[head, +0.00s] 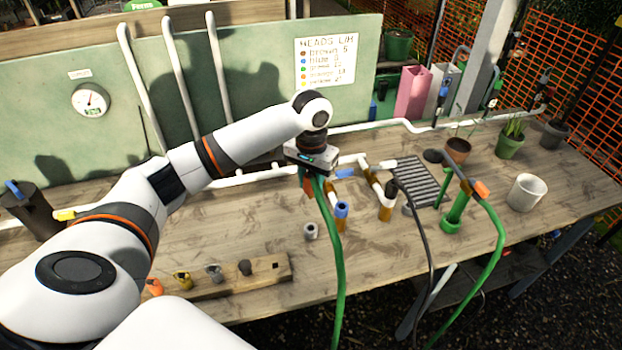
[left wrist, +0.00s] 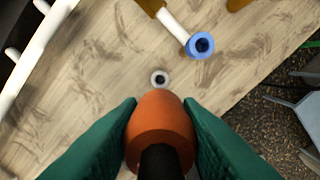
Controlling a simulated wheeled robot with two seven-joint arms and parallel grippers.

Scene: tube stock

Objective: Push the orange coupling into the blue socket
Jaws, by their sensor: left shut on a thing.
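My left gripper (head: 309,182) is shut on the orange coupling (left wrist: 160,128), which sits between its green fingers in the left wrist view. The coupling's black rear end shows at the bottom edge there. In the head view the coupling is small and partly hidden under the gripper. The blue socket (head: 341,209) stands open-mouthed on a pipe fitting on the bench, just right of and below the gripper. It also shows in the left wrist view (left wrist: 200,45), ahead and to the right, apart from the coupling. My right gripper is not in view.
A green hose (head: 335,265) hangs from near the gripper over the bench front. A pale ring (head: 311,231) lies on the bench near the socket. A wooden block (head: 240,275) holds several fittings. A black hose (head: 425,235) and green stand (head: 455,213) are to the right.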

